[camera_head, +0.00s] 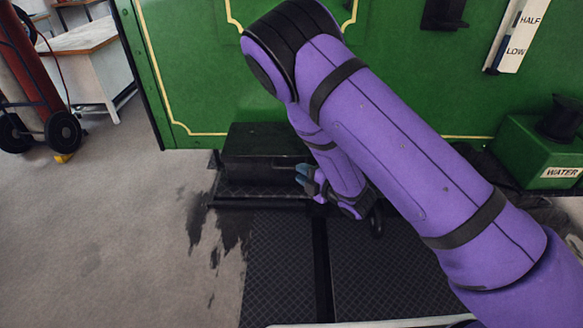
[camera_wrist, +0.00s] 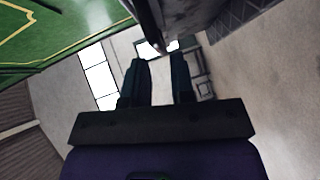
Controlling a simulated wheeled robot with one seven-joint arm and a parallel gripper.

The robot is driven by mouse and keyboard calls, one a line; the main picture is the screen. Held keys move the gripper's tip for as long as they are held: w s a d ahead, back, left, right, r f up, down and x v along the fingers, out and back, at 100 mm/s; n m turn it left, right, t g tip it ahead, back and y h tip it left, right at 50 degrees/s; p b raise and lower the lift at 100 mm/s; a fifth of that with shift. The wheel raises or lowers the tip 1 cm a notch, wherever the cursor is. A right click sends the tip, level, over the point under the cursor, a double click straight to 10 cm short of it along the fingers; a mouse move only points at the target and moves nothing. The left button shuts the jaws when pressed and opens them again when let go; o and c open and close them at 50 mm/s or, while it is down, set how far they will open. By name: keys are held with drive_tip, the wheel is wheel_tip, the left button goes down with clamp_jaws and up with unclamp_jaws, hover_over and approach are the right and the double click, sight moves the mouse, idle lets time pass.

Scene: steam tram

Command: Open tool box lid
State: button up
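The black tool box (camera_head: 255,140) stands low against the green panel in the head view, left of my forearm. Its right part is hidden behind my gripper and arm. I cannot tell whether its lid is fully down. My gripper (camera_head: 303,177) is low at the right part of the box front. In the wrist view my gripper (camera_wrist: 159,65) shows two dark fingers standing apart with a gap between them. A dark edge, probably the tool box (camera_wrist: 185,18), comes down from the top close to the fingertips. I cannot tell whether they touch it.
The green panel (camera_head: 190,70) rises behind the box. Black tread plates (camera_head: 280,265) cover the floor in front. A green water box (camera_head: 535,155) is at the right. A red cylinder cart (camera_head: 35,85) and a white table (camera_head: 85,60) stand far left. Grey floor at left is clear.

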sight(292, 168)
drive_tip(key=shift+x, duration=2.5)
clamp_jaws()
